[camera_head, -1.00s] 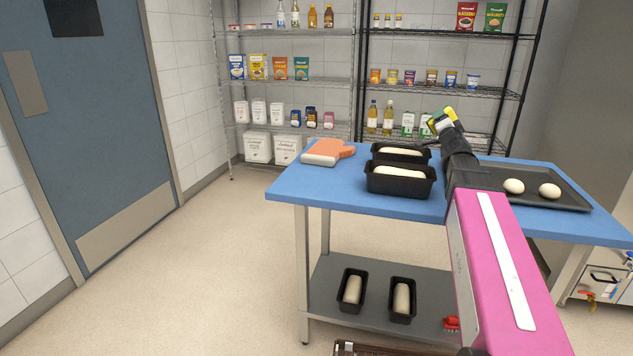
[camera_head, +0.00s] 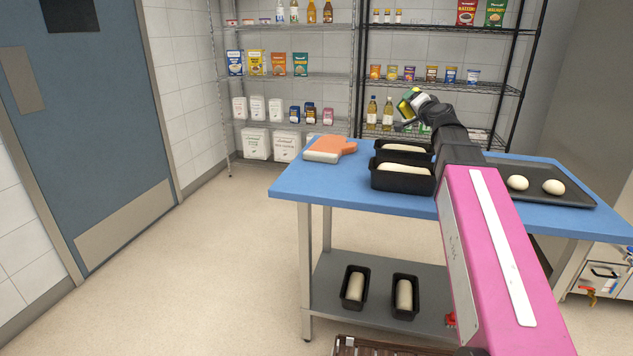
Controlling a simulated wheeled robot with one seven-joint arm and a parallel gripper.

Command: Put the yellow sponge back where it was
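The yellow sponge (camera_head: 406,101), with a green side, shows at the end of my arm, above the far side of the blue table and in front of the shelves. My gripper (camera_head: 410,109) is small and dark in this view and partly hidden by its own wrist. It appears shut on the sponge and holds it in the air, clear of the table. The finger contact is too small to see well.
Bare blue surface lies at the front left.

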